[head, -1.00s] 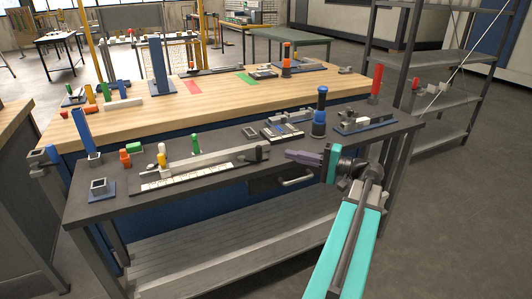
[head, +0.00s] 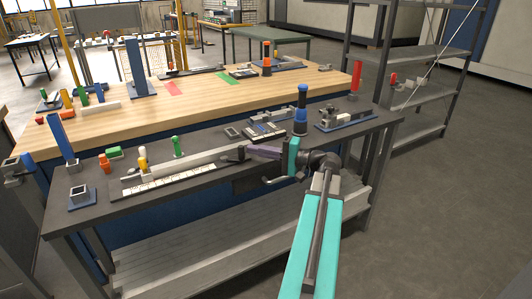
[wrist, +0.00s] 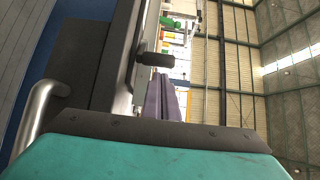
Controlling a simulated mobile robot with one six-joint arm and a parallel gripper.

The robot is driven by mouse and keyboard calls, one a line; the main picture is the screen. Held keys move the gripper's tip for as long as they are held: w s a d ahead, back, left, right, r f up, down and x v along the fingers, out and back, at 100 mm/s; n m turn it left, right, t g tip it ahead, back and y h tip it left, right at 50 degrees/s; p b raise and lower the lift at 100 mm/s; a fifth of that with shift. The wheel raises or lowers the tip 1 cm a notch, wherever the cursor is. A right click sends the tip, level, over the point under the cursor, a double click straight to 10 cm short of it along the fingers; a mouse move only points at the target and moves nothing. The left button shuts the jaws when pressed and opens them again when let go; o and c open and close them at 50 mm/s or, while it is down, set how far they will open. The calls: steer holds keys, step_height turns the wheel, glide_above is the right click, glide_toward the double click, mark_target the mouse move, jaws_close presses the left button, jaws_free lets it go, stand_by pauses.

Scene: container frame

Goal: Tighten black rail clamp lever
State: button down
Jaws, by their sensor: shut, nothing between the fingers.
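The black rail clamp lever (wrist: 155,59) shows in the wrist view as a short dark cylinder, just above and left of my fingertips. In the head view the dark clamp (head: 236,153) sits at the right end of the grey rail (head: 190,162) on the dark bench. My gripper (head: 251,149) has purple fingers, shut and empty, pointing left at the clamp end. The fingers also show in the wrist view (wrist: 167,88), side by side. They are very close to the lever, and I cannot tell whether they touch it. The lever's detail is too small in the head view.
A black-and-blue cylinder (head: 301,108) stands close behind my gripper. A grey block device (head: 265,130) and a vise-like fixture (head: 345,118) are near it. A white scale strip (head: 170,180) lies before the rail. A metal handle (wrist: 38,112) juts out at the bench front.

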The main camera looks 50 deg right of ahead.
steer(key=shift+x, duration=1.3)
steer(key=shift+s+a, duration=0.1)
steer(key=shift+a, duration=0.1)
steer(key=shift+d, duration=0.15)
